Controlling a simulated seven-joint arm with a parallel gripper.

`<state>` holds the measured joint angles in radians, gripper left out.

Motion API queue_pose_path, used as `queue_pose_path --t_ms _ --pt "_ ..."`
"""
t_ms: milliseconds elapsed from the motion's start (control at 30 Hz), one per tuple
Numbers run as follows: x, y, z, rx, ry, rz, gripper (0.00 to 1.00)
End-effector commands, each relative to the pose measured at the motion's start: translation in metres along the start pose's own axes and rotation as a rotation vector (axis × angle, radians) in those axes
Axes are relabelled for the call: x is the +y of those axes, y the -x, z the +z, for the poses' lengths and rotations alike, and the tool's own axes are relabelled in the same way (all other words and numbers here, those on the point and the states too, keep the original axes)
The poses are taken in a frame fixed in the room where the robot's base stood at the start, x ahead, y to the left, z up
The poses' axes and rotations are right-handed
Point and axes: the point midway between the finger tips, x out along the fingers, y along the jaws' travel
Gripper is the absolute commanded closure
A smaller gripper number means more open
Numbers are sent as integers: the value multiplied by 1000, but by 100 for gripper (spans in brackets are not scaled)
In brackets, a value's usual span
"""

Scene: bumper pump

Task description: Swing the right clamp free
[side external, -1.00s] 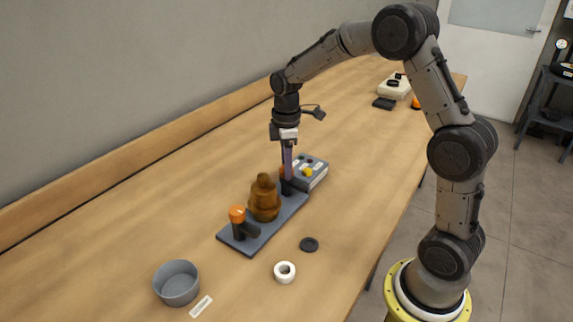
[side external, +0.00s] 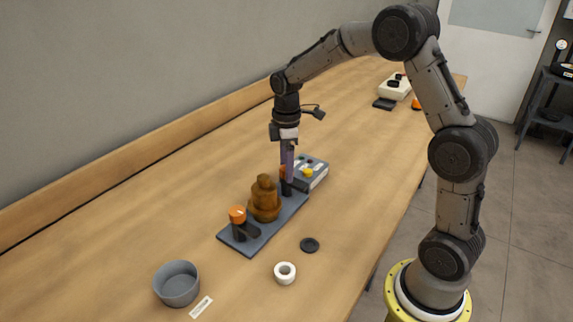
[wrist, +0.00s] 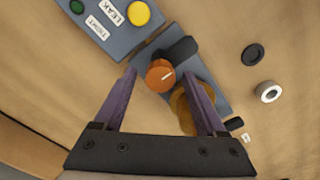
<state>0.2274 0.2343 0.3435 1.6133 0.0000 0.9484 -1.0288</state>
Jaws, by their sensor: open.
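The right clamp has an orange knob (wrist: 160,76) with a white line and a dark arm (wrist: 179,50). In the side view this arm (side external: 299,185) points out to the right, away from the amber stepped body (side external: 264,200). My gripper (wrist: 158,74) is open, its purple fingers on either side of the knob with gaps visible. In the side view the fingers (side external: 287,162) partly hide the knob. The left clamp (side external: 238,220), with an orange knob and dark arm, stands at the near end of the grey base plate (side external: 262,234).
A grey control box (side external: 312,172) with a yellow button and labels stands close beyond the right clamp. A dark disc (side external: 309,245), a white ring (side external: 285,273) and a grey bowl (side external: 176,284) lie nearer.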

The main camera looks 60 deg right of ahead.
Motion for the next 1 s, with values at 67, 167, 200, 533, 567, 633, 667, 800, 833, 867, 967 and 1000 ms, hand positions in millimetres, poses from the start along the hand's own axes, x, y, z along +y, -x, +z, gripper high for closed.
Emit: queue_pose_path --t_ms 67,167,200,533,567,633,667,800,833,867,967,1000 --pt "0 0 0 0 0 -1 26" --pt "0 4 0 0 -1 0 26" --pt "1 8 0 1 -1 2 26" --pt "1 73 0 3 0 4 26" --pt "1 80 0 3 0 5 26" --pt "1 94 0 2 0 3 26" --pt "1 100 -1 2 0 4 26" --pt "1 121 0 1 0 2 26" --pt "1 125 0 1 0 3 26" --pt "1 128 0 1 0 2 26" --pt "0 135 0 1 0 1 26" --pt "0 136 0 0 0 0 26"
